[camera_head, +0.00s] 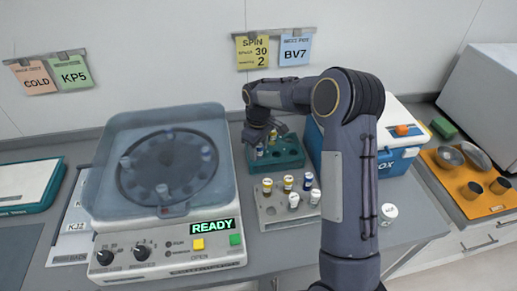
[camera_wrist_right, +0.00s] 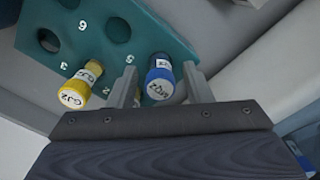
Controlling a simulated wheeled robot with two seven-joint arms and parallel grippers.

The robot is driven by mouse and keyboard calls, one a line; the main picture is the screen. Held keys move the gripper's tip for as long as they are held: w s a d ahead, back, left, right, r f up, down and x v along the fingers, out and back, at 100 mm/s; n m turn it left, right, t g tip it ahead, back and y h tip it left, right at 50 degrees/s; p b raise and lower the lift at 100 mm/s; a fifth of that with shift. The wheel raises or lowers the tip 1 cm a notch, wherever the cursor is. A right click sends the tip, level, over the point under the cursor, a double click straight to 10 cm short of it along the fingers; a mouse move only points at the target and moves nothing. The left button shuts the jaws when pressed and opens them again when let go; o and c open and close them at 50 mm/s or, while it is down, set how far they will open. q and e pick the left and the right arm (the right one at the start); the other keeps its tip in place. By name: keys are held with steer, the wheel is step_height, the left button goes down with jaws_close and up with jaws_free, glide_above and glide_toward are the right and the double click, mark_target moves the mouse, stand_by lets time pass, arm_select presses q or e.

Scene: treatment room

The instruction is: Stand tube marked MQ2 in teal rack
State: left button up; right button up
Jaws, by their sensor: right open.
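The teal rack (camera_head: 289,163) stands behind the grey rack in the head view, and its numbered holes show in the wrist view (camera_wrist_right: 98,22). A blue-capped tube (camera_wrist_right: 160,82), its cap lettering apparently MQ2, is at a hole of the teal rack near its edge. My right gripper (camera_wrist_right: 162,88) is open, with one finger on each side of this tube. In the head view my right gripper (camera_head: 264,134) is over the left part of the teal rack. A yellow-capped tube (camera_wrist_right: 75,90) stands in the teal rack beside it. My left gripper is out of view.
A grey rack (camera_head: 270,217) with several capped tubes stands in front of the teal rack. A centrifuge (camera_head: 165,255) reading READY is at left. A blue-and-white box (camera_head: 397,160) is at right, and a white-capped item (camera_head: 389,211) lies near my right arm.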

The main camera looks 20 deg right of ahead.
step_height(320, 180, up, 11)
steer(key=shift+r+b, duration=0.15)
steer(key=shift+b, duration=0.4)
steer(key=s+r+m+t+y, duration=0.1)
steer(key=s+r+m, duration=0.15)
steer(key=s, duration=0.55)
steer(key=s+r+m+t+y, duration=0.1)
steer(key=s+r, duration=0.3)
steer(key=s, duration=0.4)
steer(key=s+a+f+m+t+y, duration=0.1)
steer(key=s+a+f+m, duration=0.1)
steer(key=s, duration=0.6)
steer(key=s+a+f+m+t, duration=0.2)
steer(key=s+a+f, duration=0.2)
steer(key=s, duration=0.4)
steer(key=shift+s+a+t+y, duration=0.2)
steer(key=shift+t+y, duration=0.1)
steer(key=shift+y, duration=0.1)
